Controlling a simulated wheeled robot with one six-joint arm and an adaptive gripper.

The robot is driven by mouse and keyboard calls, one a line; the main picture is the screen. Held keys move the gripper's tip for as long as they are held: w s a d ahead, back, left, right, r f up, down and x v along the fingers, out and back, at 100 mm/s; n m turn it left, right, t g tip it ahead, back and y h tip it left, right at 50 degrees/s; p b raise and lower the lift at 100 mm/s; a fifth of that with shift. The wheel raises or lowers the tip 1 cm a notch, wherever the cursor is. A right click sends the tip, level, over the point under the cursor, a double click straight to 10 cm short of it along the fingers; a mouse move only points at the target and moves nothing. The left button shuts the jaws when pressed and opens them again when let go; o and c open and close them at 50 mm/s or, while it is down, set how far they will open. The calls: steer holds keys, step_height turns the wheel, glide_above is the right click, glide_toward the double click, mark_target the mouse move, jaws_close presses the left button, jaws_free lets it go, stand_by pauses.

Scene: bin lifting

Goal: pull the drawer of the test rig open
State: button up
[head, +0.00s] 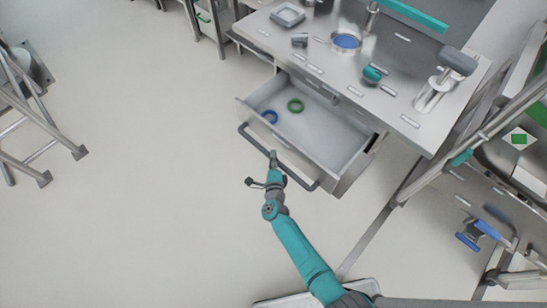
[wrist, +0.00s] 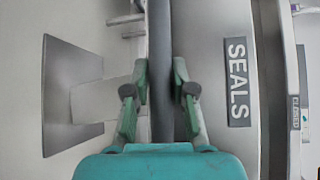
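The test rig's drawer (head: 345,140) stands pulled out from under the steel worktop in the head view, with its inside showing. A blue ring (head: 270,117) and a green ring (head: 295,105) lie in it. A dark bar handle (head: 297,177) runs along its front. My gripper (head: 273,157) is at the handle, near its middle.
The worktop (head: 400,65) holds a grey tray (head: 287,15), a blue round dish (head: 345,42) and a teal cup (head: 372,74). A metal step frame (head: 40,130) stands at the left. A blue valve (head: 478,234) is at the right. The floor (head: 150,190) left of the drawer is clear.

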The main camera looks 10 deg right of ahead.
steer(key=shift+o, duration=1.2)
steer(key=shift+s, duration=0.1)
steer(key=s+a+r, duration=0.1)
steer(key=s, duration=1)
steer(key=shift+s+a+r, duration=0.3)
steer(key=shift+a+r, duration=0.05)
steer(key=s+d+r+n+y, duration=0.1)
steer(key=s+d+r+n, duration=0.25)
steer(key=s, duration=0.35)
steer(key=s+d+r+n+t, duration=0.1)
steer(key=s+d+r+n, duration=0.25)
steer(key=s, duration=0.35)
steer(key=s+d+r+n+y, duration=0.1)
steer(key=s+d+r+n, duration=0.25)
steer(key=s, duration=0.25)
steer(key=s+r+n+g, duration=0.2)
steer(key=s+r+n, duration=0.8)
steer(key=s+r, duration=0.5)
step_height(320, 180, up, 2)
steer(key=shift+s+d+r+n, duration=0.2)
steer(key=shift+d+r+n, duration=0.05)
steer(key=shift+n, duration=0.1)
